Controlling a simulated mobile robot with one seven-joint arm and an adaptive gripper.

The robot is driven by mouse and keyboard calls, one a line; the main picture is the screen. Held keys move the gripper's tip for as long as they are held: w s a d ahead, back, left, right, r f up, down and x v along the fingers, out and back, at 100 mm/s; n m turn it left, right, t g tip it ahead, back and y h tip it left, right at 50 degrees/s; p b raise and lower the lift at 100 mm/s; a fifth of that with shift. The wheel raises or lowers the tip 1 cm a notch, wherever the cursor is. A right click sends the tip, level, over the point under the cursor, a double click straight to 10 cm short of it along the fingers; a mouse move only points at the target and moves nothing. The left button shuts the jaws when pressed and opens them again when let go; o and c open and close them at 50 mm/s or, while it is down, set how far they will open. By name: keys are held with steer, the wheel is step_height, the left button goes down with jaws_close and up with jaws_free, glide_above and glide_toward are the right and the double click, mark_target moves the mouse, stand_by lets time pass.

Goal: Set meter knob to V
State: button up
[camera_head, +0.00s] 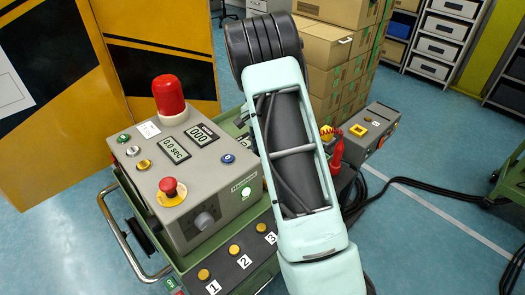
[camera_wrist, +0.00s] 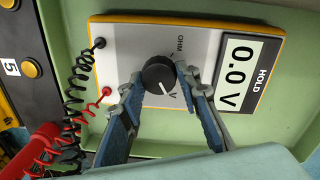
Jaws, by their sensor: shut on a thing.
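The meter (camera_wrist: 205,45) fills the middle of the wrist view, a white panel with a yellow edge. Its black round knob (camera_wrist: 158,73) sits between OHM and V labels. The knob's white line points to the lower right, toward the V label. The meter's display (camera_wrist: 238,75) reads 0.0 V and HOLD. My gripper (camera_wrist: 160,82) has one blue-grey finger on each side of the knob and is shut on it. In the head view my arm hides the gripper, and the knob cannot be seen there.
Black and red coiled leads (camera_wrist: 75,100) run from the meter's left sockets. A grey control box (camera_head: 200,165) with a red lamp (camera_head: 168,95) and red button (camera_head: 169,187) stands left of my arm. Cardboard boxes (camera_head: 335,75) are stacked behind. Black cables lie on the floor at right.

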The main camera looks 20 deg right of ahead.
steer(key=o, duration=1.2)
steer(key=shift+c, duration=0.2)
steer(key=shift+r, duration=0.15)
step_height(320, 180, up, 12)
steer(key=shift+w+a, duration=0.25)
steer(key=shift+w, duration=0.05)
